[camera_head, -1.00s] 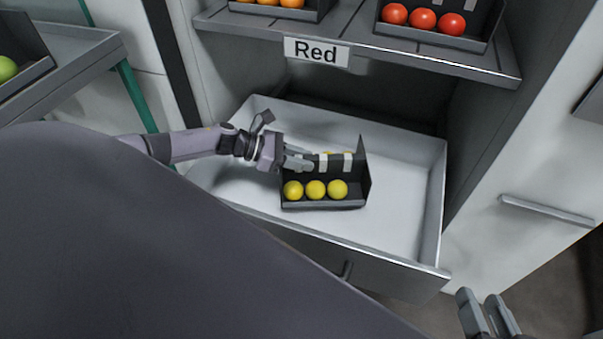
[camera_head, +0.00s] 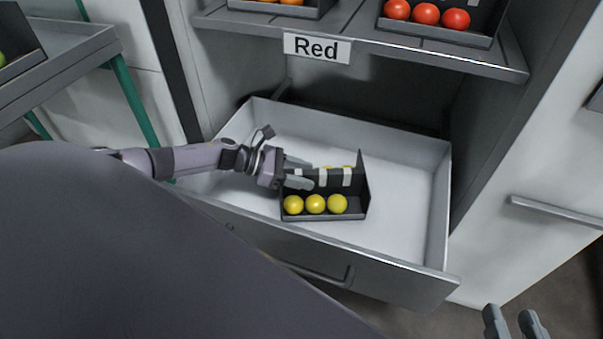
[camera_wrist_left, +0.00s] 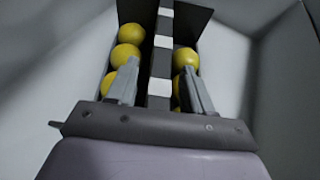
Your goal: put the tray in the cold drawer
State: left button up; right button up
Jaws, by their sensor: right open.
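The dark tray (camera_head: 365,201) holds yellow tomatoes in two rows, split by a central upright divider with white bands. It sits inside the white cold drawer (camera_head: 405,215), which is pulled out. My left gripper (camera_head: 301,174) is at the tray's left end, open. In the left wrist view its fingers (camera_wrist_left: 160,88) stand apart on either side of the banded divider (camera_wrist_left: 162,58), with gaps to it. Part of the back row is hidden behind the divider. My right gripper (camera_head: 516,322) is open and empty, in front of the drawer at the lower right.
Above the drawer is a shelf (camera_head: 400,47) with a "Red" sign (camera_head: 316,48) and trays of red and orange tomatoes. A grey rack (camera_head: 75,62) with green legs stands at the left. A handled white front (camera_head: 555,212) is at the right. The drawer floor right of the tray is free.

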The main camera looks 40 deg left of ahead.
pick_arm(q)
jog(key=shift+r, duration=0.1)
pick_arm(e)
jog(key=shift+r, duration=0.1)
pick_arm(q)
jog(key=shift+s+a+r, duration=0.1)
jog(key=shift+a+r, duration=0.05)
jog(key=shift+a, duration=0.1)
jog(key=p+v, duration=0.2)
jog(key=v, duration=0.5)
pick_arm(e)
jog(key=shift+w+a+f+m+g, duration=0.2)
jog(key=shift+w+a+m+g, duration=0.1)
jog(key=shift+a+g, duration=0.3)
